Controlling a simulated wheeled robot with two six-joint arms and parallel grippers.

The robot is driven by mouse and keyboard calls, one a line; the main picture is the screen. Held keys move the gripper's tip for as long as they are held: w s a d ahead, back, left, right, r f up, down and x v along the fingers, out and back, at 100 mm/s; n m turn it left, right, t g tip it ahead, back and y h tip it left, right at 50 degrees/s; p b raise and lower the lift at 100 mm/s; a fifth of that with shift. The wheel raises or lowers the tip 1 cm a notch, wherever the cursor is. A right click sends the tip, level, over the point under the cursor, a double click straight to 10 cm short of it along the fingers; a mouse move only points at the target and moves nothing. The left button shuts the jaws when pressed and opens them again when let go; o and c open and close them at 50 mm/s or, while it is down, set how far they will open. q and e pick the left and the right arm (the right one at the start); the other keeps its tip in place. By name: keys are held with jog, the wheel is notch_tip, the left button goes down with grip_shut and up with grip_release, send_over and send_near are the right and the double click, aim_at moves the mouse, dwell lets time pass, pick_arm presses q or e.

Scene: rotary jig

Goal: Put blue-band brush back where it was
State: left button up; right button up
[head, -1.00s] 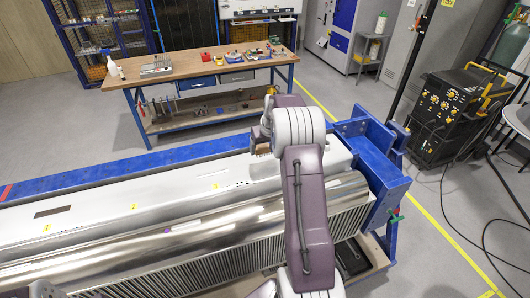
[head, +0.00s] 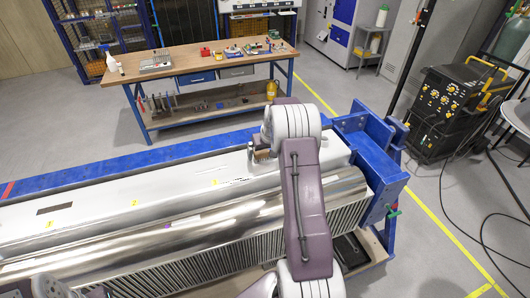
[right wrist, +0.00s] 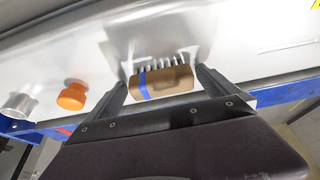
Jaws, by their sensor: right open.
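The blue-band brush (right wrist: 172,83) has a brown wooden body with a blue band near its left end and a row of bristles. In the right wrist view it sits between the two fingers of my right gripper (right wrist: 161,78). The jaws are open, with a finger beside each end of the brush; contact cannot be told. The bristles point at the pale metal surface. In the head view, my right gripper (head: 260,155) is at the pale top of the jig's long workpiece (head: 110,205), partly hidden by my arm. My left gripper is not in view.
An orange knob-like object (right wrist: 72,96) and a metal cylinder (right wrist: 18,106) stand left of the brush. The jig's blue end frame (head: 375,150) rises right of my arm. A wooden workbench (head: 200,65) with tools stands behind, across open floor.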

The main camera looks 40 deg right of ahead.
jog(key=shift+r, duration=0.35)
jog(key=b+v, duration=0.2)
jog(key=v, duration=0.9)
jog(key=shift+s+r+b, duration=0.2)
jog(key=shift+r+b, duration=0.1)
jog(key=shift+r, duration=0.05)
